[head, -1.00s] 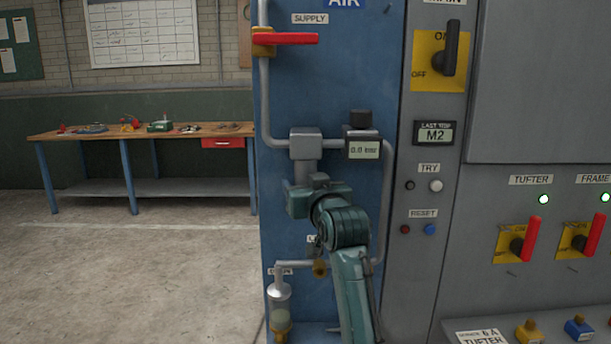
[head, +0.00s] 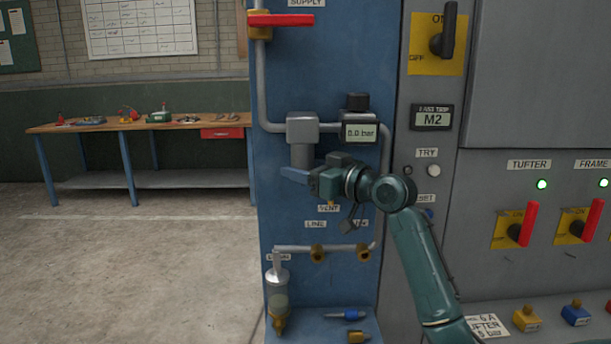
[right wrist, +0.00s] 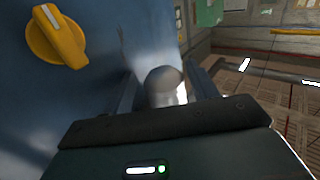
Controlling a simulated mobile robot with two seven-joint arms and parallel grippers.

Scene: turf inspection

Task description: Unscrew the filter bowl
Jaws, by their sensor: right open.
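The filter bowl (head: 302,156) is a grey cylinder hanging under the square grey filter head (head: 302,128) on the blue air panel. My right gripper (head: 294,173) is at the bowl's lower end, pointing left, its jaws open. In the right wrist view the rounded grey bowl (right wrist: 165,84) lies between the two open fingers (right wrist: 163,88); whether either finger touches it I cannot tell. The gripper body hides part of the panel below the bowl. My left gripper is not in view.
The pressure display (head: 360,131) reads 0.0 bar. The red supply handle (head: 281,20) lies horizontal. A yellow knob (right wrist: 56,36) is close to my gripper in the right wrist view. A second bowl (head: 278,293) hangs lower left. A workbench (head: 140,127) stands behind.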

